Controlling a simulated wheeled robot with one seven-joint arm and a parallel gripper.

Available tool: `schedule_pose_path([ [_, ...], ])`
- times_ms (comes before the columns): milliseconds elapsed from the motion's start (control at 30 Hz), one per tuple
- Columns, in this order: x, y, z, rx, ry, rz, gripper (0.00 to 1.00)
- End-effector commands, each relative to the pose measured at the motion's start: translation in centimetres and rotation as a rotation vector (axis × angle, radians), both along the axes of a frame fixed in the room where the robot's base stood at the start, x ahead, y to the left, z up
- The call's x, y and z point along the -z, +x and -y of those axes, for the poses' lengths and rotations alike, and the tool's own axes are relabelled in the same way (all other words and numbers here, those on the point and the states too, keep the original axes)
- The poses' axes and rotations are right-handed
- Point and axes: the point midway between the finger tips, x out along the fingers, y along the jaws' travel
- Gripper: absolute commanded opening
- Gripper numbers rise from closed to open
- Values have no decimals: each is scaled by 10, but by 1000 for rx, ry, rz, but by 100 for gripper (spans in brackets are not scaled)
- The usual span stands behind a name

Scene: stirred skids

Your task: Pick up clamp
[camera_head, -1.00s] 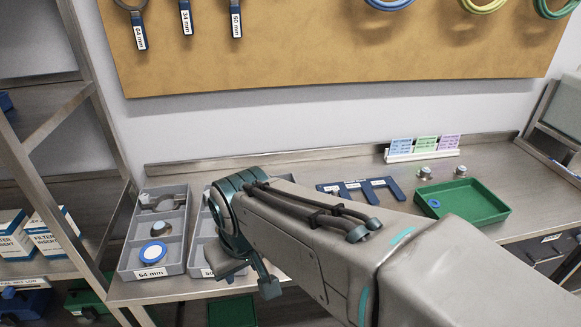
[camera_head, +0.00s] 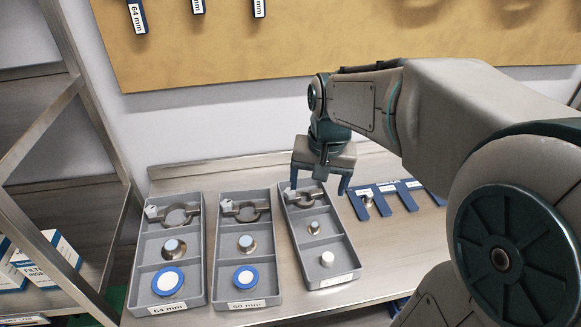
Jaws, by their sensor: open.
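My gripper (camera_head: 318,188) hangs fingers-down over the far compartment of the right-hand grey tray, open, with a finger to each side. A metal clamp (camera_head: 306,198) lies in that compartment, partly hidden by the gripper. I cannot tell whether the fingers touch it. A second ring-shaped clamp (camera_head: 244,211) lies in the far compartment of the middle tray. A third clamp (camera_head: 180,216) lies in the far compartment of the left tray. The task does not say which clamp is meant.
The left tray (camera_head: 157,311), middle tray (camera_head: 229,304) and right tray (camera_head: 353,263) stand side by side, holding metal fittings and round parts. A blue slotted rack (camera_head: 402,190) lies to the right. A metal shelf frame (camera_head: 68,80) stands at the left.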

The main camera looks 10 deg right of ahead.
Motion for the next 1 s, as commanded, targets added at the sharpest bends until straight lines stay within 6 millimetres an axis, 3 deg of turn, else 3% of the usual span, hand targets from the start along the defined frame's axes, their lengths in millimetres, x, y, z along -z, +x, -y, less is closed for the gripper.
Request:
schedule_pose_path([
  [33,4,21,2,49,6,-23,79],
  [200,16,80,5,211,16,-84,79],
  [400,35,130,5,347,10,-131,79],
  [667,53,150,4,409,2,-152,79],
  [1000,115,149,4,408,3,-153,79],
])
